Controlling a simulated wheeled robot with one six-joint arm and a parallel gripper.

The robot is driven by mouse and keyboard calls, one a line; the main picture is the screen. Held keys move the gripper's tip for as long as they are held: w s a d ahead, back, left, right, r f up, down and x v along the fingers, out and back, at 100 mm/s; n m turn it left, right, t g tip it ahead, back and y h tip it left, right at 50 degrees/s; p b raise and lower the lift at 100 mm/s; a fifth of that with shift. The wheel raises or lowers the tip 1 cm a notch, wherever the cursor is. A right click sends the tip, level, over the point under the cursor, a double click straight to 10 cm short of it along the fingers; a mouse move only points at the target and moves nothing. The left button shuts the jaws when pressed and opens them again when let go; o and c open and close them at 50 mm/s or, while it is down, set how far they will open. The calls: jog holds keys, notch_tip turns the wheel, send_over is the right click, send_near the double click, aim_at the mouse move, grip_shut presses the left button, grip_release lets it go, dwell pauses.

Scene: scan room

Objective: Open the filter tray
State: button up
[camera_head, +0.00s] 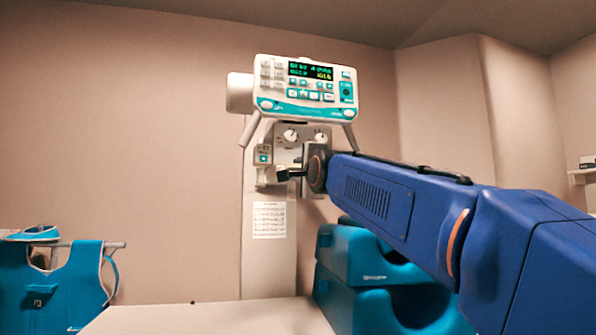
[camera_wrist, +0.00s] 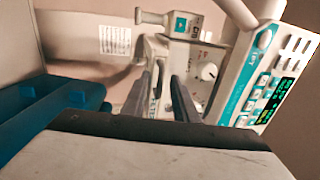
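The scan unit's control panel (camera_head: 308,86) has a lit display and teal trim. Below it is a pale housing (camera_head: 288,156) with knobs and a teal-marked switch box. My gripper (camera_head: 284,174) is at the lower part of this housing, largely hidden by my wrist. In the wrist view, the two dark fingers of my gripper (camera_wrist: 163,85) stand apart. A pale part with teal lettering shows between or behind them; I cannot tell whether they touch it. I cannot clearly tell the filter tray from the housing. A round knob (camera_wrist: 208,72) is right of the fingers.
A white column (camera_head: 268,262) with a printed label stands behind the housing. Teal padded blocks (camera_head: 347,258) are below my arm. A pale table top (camera_head: 210,318) is at the front. A teal apron (camera_head: 65,288) hangs on a rail at the left.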

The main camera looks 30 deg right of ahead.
jog(key=shift+w+d+r, duration=0.1)
jog(key=shift+w+d, duration=0.05)
jog(key=shift+w, duration=0.4)
grip_shut()
jog(key=shift+s+r, duration=0.1)
